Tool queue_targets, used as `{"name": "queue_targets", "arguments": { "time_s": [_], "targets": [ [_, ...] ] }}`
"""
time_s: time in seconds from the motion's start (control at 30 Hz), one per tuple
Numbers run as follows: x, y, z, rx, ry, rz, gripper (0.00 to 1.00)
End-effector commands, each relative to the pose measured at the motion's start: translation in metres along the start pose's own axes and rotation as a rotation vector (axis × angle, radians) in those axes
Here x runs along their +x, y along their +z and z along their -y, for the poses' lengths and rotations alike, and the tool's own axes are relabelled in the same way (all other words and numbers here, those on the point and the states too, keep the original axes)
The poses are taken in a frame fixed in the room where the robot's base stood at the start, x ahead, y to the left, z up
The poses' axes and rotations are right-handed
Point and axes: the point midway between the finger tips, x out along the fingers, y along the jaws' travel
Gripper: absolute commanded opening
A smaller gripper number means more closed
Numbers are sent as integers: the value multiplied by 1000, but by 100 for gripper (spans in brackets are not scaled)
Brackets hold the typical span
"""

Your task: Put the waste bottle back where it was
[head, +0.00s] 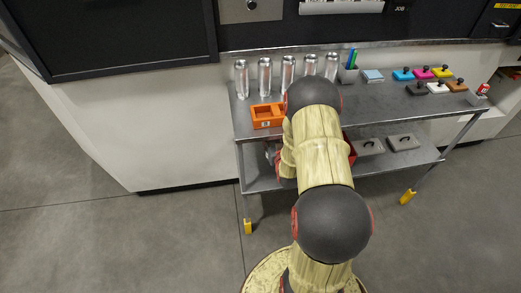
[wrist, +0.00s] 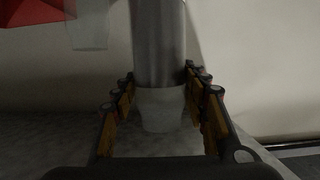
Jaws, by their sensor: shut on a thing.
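The waste bottle shows in the wrist view as a pale, translucent piece (wrist: 160,112) below a grey metallic cylinder (wrist: 159,45). I cannot tell whether both parts are one body. It looks upright, and its top is cut off by the picture edge. My gripper (wrist: 160,80) is shut on it, one finger on each side. I cannot tell whether its base touches the grey surface below. In the head view my arm hides the gripper and most of the bottle, which are around the lower shelf (head: 263,181).
A red object (wrist: 35,12) is close at upper left in the wrist view, beside a pale translucent piece (wrist: 90,34). Several silver cans (head: 265,75) and an orange tray (head: 267,122) stand on the upper shelf. Grey lidded boxes (head: 403,142) sit on the lower shelf's right.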

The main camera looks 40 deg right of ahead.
Motion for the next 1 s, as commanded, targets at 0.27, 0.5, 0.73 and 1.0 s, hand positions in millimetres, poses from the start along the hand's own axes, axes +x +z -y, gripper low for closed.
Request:
{"name": "queue_targets", "arguments": {
  "time_s": [0.27, 0.5, 0.73, 1.0],
  "targets": [
    [44, 32, 32, 0, -2, -2, 0],
    [57, 41, 42, 1, 0, -4, 0],
    [69, 60, 48, 0, 0, -2, 0],
    [75, 78, 47, 0, 0, -3, 0]
  ]
}}
